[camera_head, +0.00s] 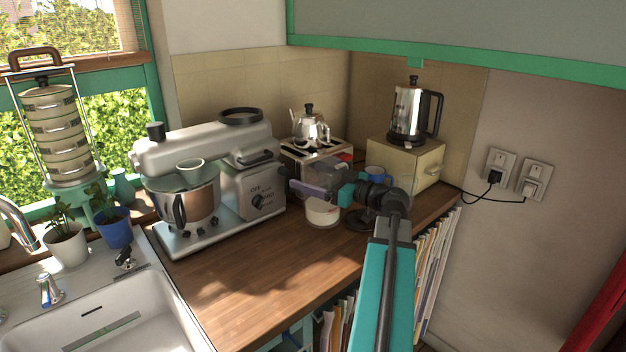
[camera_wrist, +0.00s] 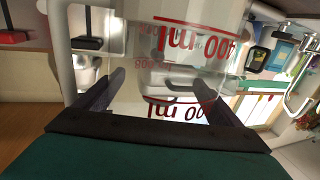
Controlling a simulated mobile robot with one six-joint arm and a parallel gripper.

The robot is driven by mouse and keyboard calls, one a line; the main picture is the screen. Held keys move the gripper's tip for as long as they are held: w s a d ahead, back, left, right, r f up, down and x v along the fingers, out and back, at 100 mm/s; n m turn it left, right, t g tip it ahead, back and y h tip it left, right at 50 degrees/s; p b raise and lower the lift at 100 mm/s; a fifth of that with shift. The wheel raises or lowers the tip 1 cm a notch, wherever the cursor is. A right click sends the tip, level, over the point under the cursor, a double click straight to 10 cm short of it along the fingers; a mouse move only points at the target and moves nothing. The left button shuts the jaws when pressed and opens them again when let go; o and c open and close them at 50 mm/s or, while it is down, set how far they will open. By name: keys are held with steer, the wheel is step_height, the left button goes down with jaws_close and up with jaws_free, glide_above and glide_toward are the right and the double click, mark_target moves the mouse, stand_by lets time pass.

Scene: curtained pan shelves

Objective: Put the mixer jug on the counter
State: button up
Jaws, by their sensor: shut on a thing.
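The mixer jug (camera_wrist: 185,72) is clear, with red millilitre markings, and fills the middle of the wrist view. Its markings read upside down there. My gripper (camera_wrist: 157,82) is shut on it, with one dark finger on each side. In the head view my gripper (camera_head: 303,189) is over the back right part of the wooden counter (camera_head: 255,283), beside the stand mixer. The clear jug is faint there and partly hidden by the gripper. I cannot tell whether its base touches the counter.
The stand mixer (camera_head: 205,155) with its steel bowl stands left of my gripper. A toaster with a teapot (camera_head: 309,126) and a bread box (camera_head: 408,160) with a kettle (camera_head: 412,112) are behind. A sink (camera_head: 110,315) is at left. The counter's front middle is clear.

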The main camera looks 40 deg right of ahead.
steer(key=shift+f+b, duration=1.8)
steer(key=shift+b, duration=0.2)
steer(key=shift+f+b, duration=1)
steer(key=shift+b, duration=0.5)
